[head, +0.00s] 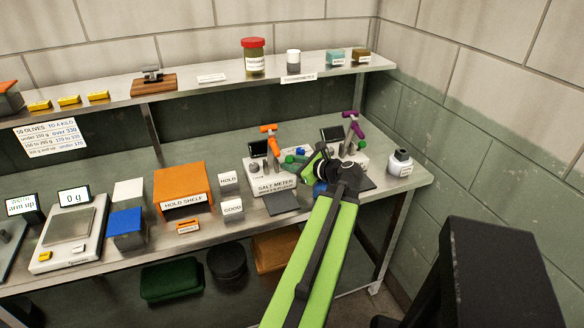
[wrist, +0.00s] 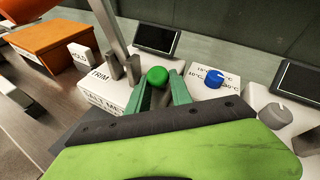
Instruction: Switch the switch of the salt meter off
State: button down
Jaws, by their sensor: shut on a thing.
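The salt meter (head: 274,186) is a white box with its name on the front, at the right part of the bench; its top also shows in the wrist view (wrist: 95,86). A small dark screen (wrist: 150,38) stands behind it. My gripper (wrist: 165,88) has its green fingers around a round green knob (wrist: 157,75) on the meter and is shut on it. The lower part of the knob is hidden by the fingers. In the head view my gripper (head: 304,163) reaches over the meter and hides part of it.
A blue knob (wrist: 214,78) with temperature marks sits right of my fingers. A grey knob (wrist: 272,113) is on the white device farther right. An orange-handled stand (head: 269,141) and a purple-handled stand (head: 353,124) rise nearby.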

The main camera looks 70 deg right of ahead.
dwell(0.5)
jog(key=c, duration=1.2)
grip_release()
